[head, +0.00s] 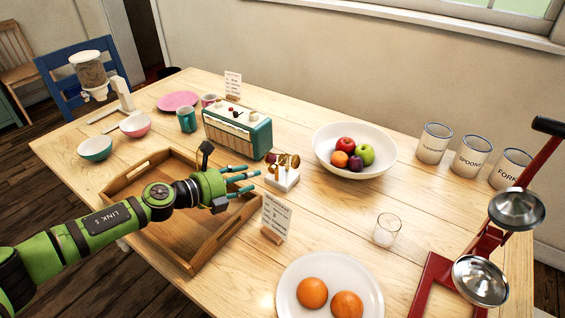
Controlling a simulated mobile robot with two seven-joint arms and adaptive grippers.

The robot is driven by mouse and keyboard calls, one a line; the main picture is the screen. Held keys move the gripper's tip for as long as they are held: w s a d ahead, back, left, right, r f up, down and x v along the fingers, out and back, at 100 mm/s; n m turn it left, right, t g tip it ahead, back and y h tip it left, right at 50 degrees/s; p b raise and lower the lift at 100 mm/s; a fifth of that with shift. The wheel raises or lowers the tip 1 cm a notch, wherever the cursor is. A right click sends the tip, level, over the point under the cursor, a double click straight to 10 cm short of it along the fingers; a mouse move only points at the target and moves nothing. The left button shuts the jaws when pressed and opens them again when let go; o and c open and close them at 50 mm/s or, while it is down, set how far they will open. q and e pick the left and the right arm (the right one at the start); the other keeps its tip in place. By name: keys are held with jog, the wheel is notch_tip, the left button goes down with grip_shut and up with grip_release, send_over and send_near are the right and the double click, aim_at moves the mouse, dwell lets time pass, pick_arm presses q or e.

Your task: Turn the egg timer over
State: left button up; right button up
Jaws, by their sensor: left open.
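I cannot pick out the egg timer with certainty in the head view. A small white stand (283,180) holding brass-coloured pieces is at the middle of the table; its details are too small to tell. My left gripper (256,180) is open and empty, with its teal-tipped fingers pointing right, just left of this stand in the picture. I cannot tell whether they touch. A clear glass (387,229) with something white in its bottom stands farther right. My right gripper is out of view.
My left arm crosses a wooden tray (204,251). A teal radio (238,133) stands behind the gripper, and a printed card (276,217) in front. A fruit bowl (326,166), orange plate (330,263) and red juicer (436,281) stand right. Table around the glass is clear.

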aim_at(270, 170)
pick_arm(q)
jog(key=shift+w+d+f, duration=0.1)
jog(key=shift+w+d, duration=0.1)
jog(key=shift+d, duration=0.1)
jog(key=x, duration=0.3)
jog(key=shift+d, duration=0.1)
jog(key=shift+b+x, duration=0.35)
jog(key=shift+x, duration=0.7)
jog(key=shift+w+d+f, duration=0.1)
jog(key=shift+w+d, duration=0.05)
jog(key=shift+w, duration=0.15)
grip_shut()
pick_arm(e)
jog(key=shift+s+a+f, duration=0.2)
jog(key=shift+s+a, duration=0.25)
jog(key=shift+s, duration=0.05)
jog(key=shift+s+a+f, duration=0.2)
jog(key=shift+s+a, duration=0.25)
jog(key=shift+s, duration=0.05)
